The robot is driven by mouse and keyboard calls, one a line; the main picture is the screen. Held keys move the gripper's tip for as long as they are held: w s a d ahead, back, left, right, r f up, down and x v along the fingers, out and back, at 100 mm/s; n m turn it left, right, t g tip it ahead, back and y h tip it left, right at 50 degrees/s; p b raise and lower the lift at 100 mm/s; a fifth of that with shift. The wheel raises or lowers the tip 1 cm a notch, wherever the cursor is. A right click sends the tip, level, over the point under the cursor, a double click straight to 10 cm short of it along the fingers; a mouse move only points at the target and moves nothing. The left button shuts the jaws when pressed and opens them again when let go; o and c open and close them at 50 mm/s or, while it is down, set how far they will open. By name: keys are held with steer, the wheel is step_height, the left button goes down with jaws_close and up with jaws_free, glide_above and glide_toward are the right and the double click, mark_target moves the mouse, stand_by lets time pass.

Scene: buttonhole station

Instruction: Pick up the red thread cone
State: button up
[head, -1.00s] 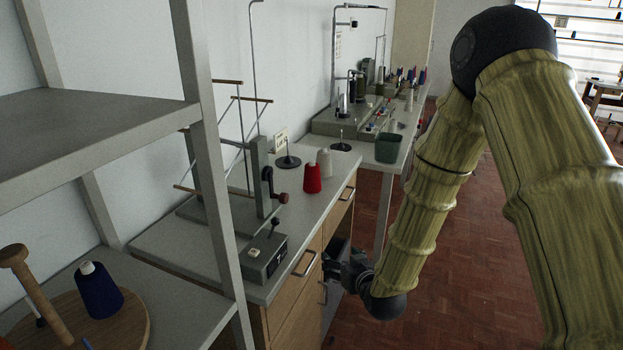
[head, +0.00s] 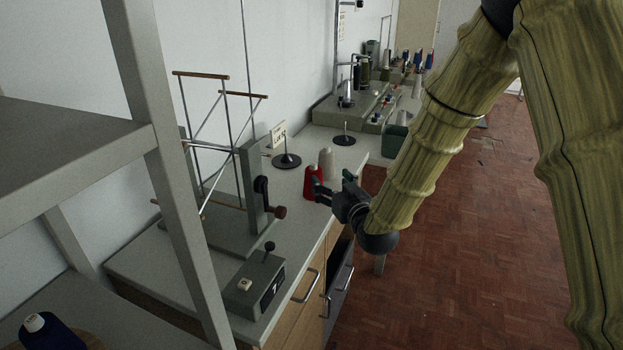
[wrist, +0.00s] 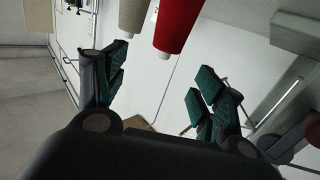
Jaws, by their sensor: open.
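The red thread cone (head: 309,181) stands upright on the grey worktop near its right edge in the head view. A white cone (head: 327,163) stands just behind it. My gripper (head: 333,185) is open and empty, right beside the red cone and partly in front of it. In the wrist view the fingers (wrist: 160,85) are spread apart. The red cone (wrist: 178,22) shows beyond them at the top, slightly right of centre, with the white cone (wrist: 133,14) to its left. I cannot tell in the head view whether a finger touches the red cone.
A winder with a crank (head: 252,190) and a control box (head: 255,285) stand on the worktop (head: 170,275) left of the gripper. Spindle stands (head: 286,160) are behind the cones. A shelf post (head: 172,190) is at near left.

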mark_target(315, 167)
steer(key=x, duration=0.2)
steer(key=p+x, duration=0.1)
steer(key=x, duration=0.2)
steer(key=shift+w+a, duration=0.1)
steer(key=shift+a, duration=0.3)
steer(key=shift+p+x, duration=1)
steer(key=shift+x, duration=1.7)
steer(key=shift+r, duration=0.2)
steer(key=c, duration=1.5)
